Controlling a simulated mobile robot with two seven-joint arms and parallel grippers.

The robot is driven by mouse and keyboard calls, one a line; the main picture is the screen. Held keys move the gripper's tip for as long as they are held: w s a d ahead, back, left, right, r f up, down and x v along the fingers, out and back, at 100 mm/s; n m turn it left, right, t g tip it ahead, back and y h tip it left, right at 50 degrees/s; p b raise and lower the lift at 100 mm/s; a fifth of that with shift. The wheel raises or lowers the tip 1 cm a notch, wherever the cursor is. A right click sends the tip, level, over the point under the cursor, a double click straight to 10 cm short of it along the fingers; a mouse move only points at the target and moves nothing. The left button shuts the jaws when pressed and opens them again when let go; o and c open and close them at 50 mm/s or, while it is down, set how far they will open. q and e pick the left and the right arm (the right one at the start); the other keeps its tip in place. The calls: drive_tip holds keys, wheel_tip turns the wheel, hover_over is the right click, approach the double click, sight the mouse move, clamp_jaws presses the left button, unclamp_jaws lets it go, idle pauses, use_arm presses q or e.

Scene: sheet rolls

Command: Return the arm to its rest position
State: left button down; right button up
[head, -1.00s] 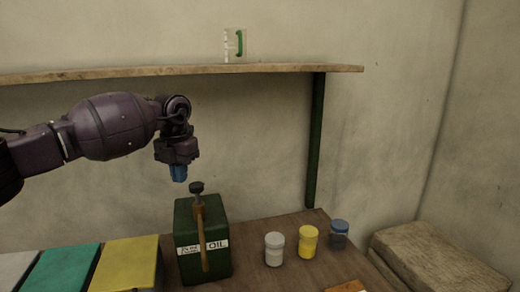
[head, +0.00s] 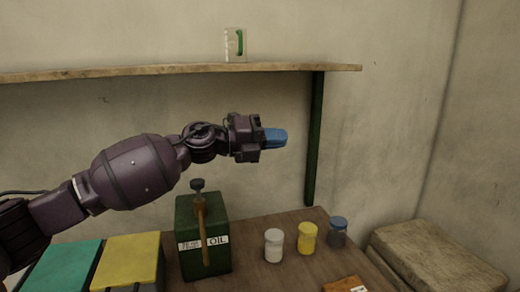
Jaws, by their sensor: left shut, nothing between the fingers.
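My left arm comes in from the left and reaches across above the table. Its gripper (head: 275,138) has blue fingers that point to the right. The fingers are shut with nothing between them. The gripper is in the air below the shelf, above and to the right of the green oil can, and touches nothing. My right gripper is not in view.
A green oil can (head: 188,266) stands on the wooden table (head: 255,222). White (head: 273,247), yellow (head: 307,239) and blue-lidded (head: 337,233) jars stand right of it. Green (head: 66,268) and yellow (head: 127,262) boxes are at left. A shelf (head: 180,72) runs above.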

use_arm(q)
drive_tip(key=s+a+f+n+t+y, duration=0.2)
drive_tip(key=a+f+n+t+y, duration=0.3)
drive_tip(key=f+n, duration=0.45)
drive_tip(key=s+a+f+n+t+y+b, duration=0.1)
drive_tip(key=s+a+f+n+t+y, duration=0.2)
drive_tip(key=a+f+n, duration=0.55)
drive_tip(key=s+a+f+n+t+y, duration=0.25)
drive_tip(key=a+f+n+t, duration=0.25)
drive_tip(key=f+n, duration=0.55)
drive_tip(key=s+a+f+n+g+y, duration=0.1)
drive_tip(key=s+a+f+n+y, duration=0.1)
drive_tip(key=s+f, duration=0.6)
drive_tip(key=s+a+f+n+g+y+b, duration=0.1)
drive_tip(key=s+a+f+n+g+y, duration=0.1)
drive_tip(key=s+a+f, duration=0.4)
drive_tip(key=s+a+f+n+g+y, duration=0.2)
drive_tip(key=s+a+f+n+y, duration=0.1)
drive_tip(key=s+f, duration=0.7)
drive_tip(key=shift+s+a+f+n, duration=0.3)
drive_tip(key=shift+s+a+n, duration=0.6)
drive_tip(key=shift+s+n, duration=0.2)
